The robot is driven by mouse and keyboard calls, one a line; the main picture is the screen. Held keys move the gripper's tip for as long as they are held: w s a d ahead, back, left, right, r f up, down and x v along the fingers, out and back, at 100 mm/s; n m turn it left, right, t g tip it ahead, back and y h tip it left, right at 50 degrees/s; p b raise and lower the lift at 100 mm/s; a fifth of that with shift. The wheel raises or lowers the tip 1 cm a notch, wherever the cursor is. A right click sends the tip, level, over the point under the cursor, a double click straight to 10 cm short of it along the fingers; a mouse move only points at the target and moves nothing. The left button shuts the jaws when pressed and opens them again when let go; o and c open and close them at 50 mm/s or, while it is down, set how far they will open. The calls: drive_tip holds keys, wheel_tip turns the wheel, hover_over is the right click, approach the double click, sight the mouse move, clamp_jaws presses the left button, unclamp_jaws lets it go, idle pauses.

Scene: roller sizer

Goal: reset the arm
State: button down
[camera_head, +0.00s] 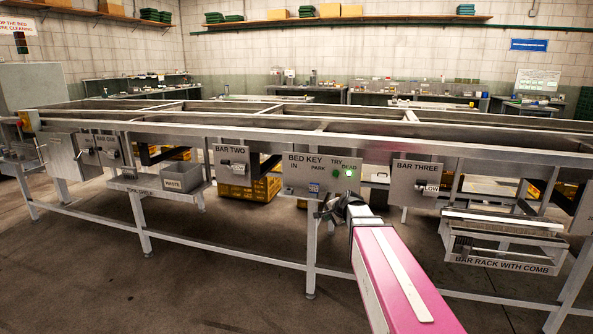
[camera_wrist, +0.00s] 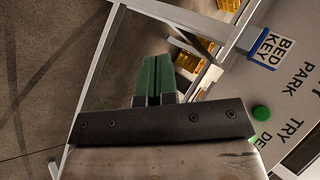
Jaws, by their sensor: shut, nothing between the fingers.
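My arm, with a pink link, reaches up from the bottom right of the head view to the bed key panel (camera_head: 306,163). My gripper (camera_head: 326,209) is just below that panel, partly hidden by my wrist. In the wrist view my gripper (camera_wrist: 158,62) has its green fingers together, with nothing between them. The fingers point towards the bed frame leg and the floor, apart from the panel. A blue-edged BED KEY tag (camera_wrist: 269,49) is at the panel's edge beside PARK and TRY lettering. A green button (camera_wrist: 262,112) is on the panel. A green lamp (camera_head: 349,173) is lit.
The long metal sizer bed (camera_head: 240,127) spans the view on legs. BAR TWO (camera_head: 231,156) and BAR THREE (camera_head: 414,174) plates flank the panel. A bar rack (camera_head: 505,257) hangs at right. A yellow crate (camera_head: 264,190) stands beneath. The floor in front at left is clear.

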drive_tip(key=s+d+f+n+g+h, duration=0.1)
drive_tip(key=s+f+n+g+h, duration=0.1)
drive_tip(key=s+f+n+g, duration=0.2)
drive_tip(key=s+d+f+n+g+h, duration=0.1)
drive_tip(key=s+f+n+g, duration=0.3)
drive_tip(key=s, duration=1.7)
wheel_tip(320, 180, down, 7)
drive_tip(key=n+h, duration=0.1)
drive_tip(key=n, duration=0.2)
drive_tip(key=shift+d+r, duration=0.2)
drive_tip(key=shift+d, duration=0.15)
